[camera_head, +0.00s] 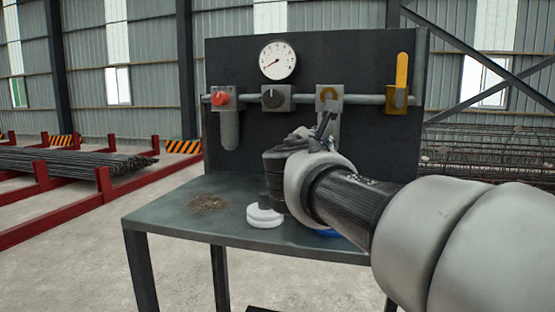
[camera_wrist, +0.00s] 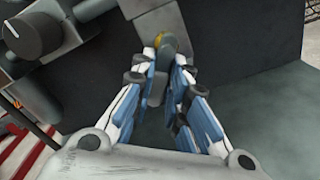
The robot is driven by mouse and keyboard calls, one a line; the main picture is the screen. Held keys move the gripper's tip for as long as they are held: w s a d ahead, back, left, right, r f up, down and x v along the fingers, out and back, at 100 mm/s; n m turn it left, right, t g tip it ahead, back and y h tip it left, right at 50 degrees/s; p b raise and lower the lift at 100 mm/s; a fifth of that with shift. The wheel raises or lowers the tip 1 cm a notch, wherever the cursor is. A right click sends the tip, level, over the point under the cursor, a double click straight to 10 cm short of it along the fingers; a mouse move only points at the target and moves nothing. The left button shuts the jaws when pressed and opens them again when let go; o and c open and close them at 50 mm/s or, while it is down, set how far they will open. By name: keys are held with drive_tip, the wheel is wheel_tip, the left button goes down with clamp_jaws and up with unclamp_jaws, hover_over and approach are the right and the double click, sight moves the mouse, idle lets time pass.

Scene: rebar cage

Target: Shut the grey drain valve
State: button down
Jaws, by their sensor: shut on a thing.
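The grey drain valve (camera_head: 328,97) sits on the pipe across the dark panel, third from the left. It has a brass-coloured hub and a grey lever that hangs down, slightly tilted. My gripper (camera_head: 322,137) reaches it from the front right and is shut on the lever. In the wrist view my gripper (camera_wrist: 165,60) has its two blue-and-white fingers closed around the grey lever (camera_wrist: 156,88). A bit of brass colour shows beyond the fingertips. The fingers and wrist hide part of the lever.
A red knob valve (camera_head: 221,98) and a dark knob valve (camera_head: 273,97) stand to the left. A yellow lever valve (camera_head: 402,72) points up at the right. A gauge (camera_head: 277,60) is above. The bench (camera_head: 170,215) holds a brown pile (camera_head: 209,202) and a white round piece (camera_head: 264,217).

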drive_tip(key=shift+w+a+r+m+b, duration=0.15)
drive_tip(key=shift+r+m+b, duration=0.25)
drive_tip(key=shift+m+b, duration=1.1)
drive_tip(key=shift+a+r+m+b, duration=0.35)
drive_tip(key=shift+m+b, duration=0.6)
drive_tip(key=shift+m, duration=1.15)
drive_tip(key=shift+w+a+r+m+b, duration=0.1)
drive_tip(key=shift+r+m+b, duration=0.35)
drive_tip(key=shift+m+b, duration=1.05)
drive_tip(key=shift+s+m, duration=0.1)
drive_tip(key=shift+m, duration=0.3)
drive_tip(key=c, duration=1.6)
unclamp_jaws()
drive_tip(key=shift+o, duration=0.2)
drive_tip(key=v, duration=1.2)
